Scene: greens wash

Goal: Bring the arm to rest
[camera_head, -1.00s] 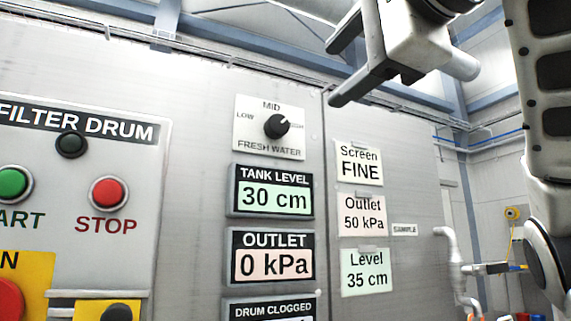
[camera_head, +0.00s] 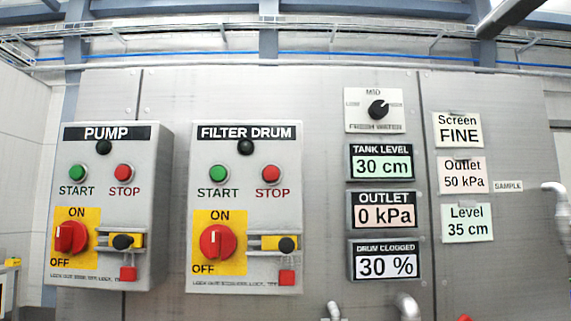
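A slanted dark bar (camera_head: 506,16) crosses the top right edge of the head view. It looks like a fingertip of my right gripper, but the rest is out of the picture and I cannot tell whether it is open or shut. It is apart from the panel, above the paper notes. My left gripper and arm are not in view. The fresh water knob (camera_head: 377,109) sits on its white plate, with no gripper touching it.
The pump box (camera_head: 137,215) and filter drum box (camera_head: 205,140) have START and STOP buttons, red rotary switches and dark lamps. Displays read tank level 30 cm (camera_head: 381,163), outlet 0 kPa (camera_head: 381,211) and drum clogged 30 % (camera_head: 385,261). A pale pipe (camera_head: 560,205) stands at right.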

